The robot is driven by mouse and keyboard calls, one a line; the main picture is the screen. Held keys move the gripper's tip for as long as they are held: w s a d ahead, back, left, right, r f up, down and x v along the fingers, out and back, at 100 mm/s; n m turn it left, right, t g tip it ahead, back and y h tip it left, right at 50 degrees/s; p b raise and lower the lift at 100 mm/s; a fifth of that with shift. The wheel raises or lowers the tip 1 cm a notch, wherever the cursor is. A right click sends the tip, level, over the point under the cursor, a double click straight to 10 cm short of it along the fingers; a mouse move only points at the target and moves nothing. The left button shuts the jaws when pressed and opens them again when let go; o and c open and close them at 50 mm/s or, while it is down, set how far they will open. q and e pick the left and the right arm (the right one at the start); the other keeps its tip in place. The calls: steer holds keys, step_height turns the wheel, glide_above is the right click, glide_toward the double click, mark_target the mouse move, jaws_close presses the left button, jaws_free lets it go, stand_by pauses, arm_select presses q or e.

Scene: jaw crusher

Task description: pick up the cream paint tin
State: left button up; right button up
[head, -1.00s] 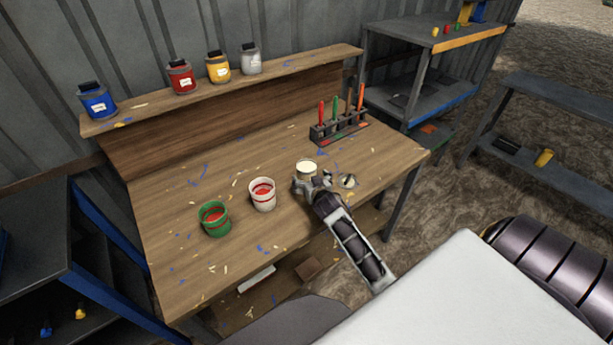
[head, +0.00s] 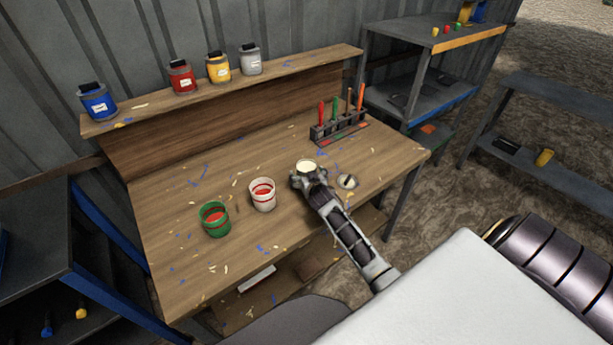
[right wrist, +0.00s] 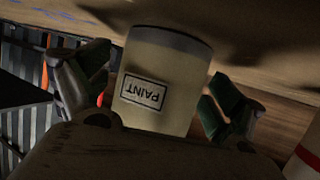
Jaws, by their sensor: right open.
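The cream paint tin (head: 307,165) stands on the wooden workbench (head: 190,265), right of the white tin. My right gripper (head: 307,177) is at it from the front and hides its lower part. In the right wrist view the cream tin (right wrist: 165,75) fills the middle, with an upside-down "PAINT" label. The open fingers of my right gripper (right wrist: 160,88) stand on either side of it, with a gap visible at the right finger. My left gripper is not in view.
A white tin with a red band (head: 262,195) and a green tin (head: 214,219) stand left of the gripper. A tool rack (head: 338,128) stands behind. Several paint jars line the back shelf (head: 150,110).

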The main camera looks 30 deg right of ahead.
steer(key=shift+w+f, duration=0.1)
steer(key=shift+w, duration=0.05)
stand_by(0.4)
steer(key=c, duration=1.5)
step_height(320, 180, up, 10)
stand_by(0.4)
